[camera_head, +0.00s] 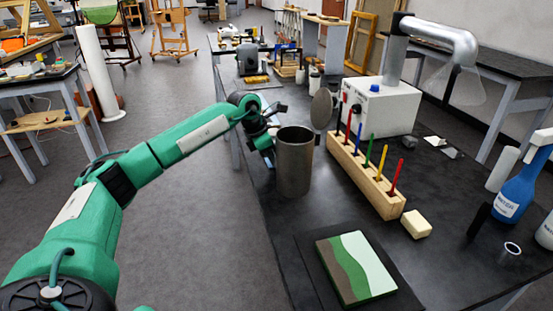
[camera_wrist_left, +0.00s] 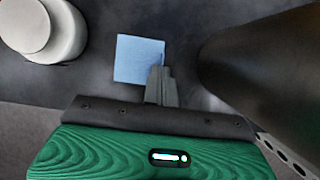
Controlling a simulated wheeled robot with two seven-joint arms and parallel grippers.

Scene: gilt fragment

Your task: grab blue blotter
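The blue blotter (camera_wrist_left: 136,55) is a flat light-blue square on the dark table in the left wrist view. My right gripper is not in view.
The dark metal canister (camera_head: 294,163) stands close to my left gripper; a large dark curved surface (camera_wrist_left: 268,65) fills the right of the wrist view. A white round object (camera_wrist_left: 48,28) is upper left there. A wooden block with coloured rods (camera_head: 365,178) stands right of the canister.

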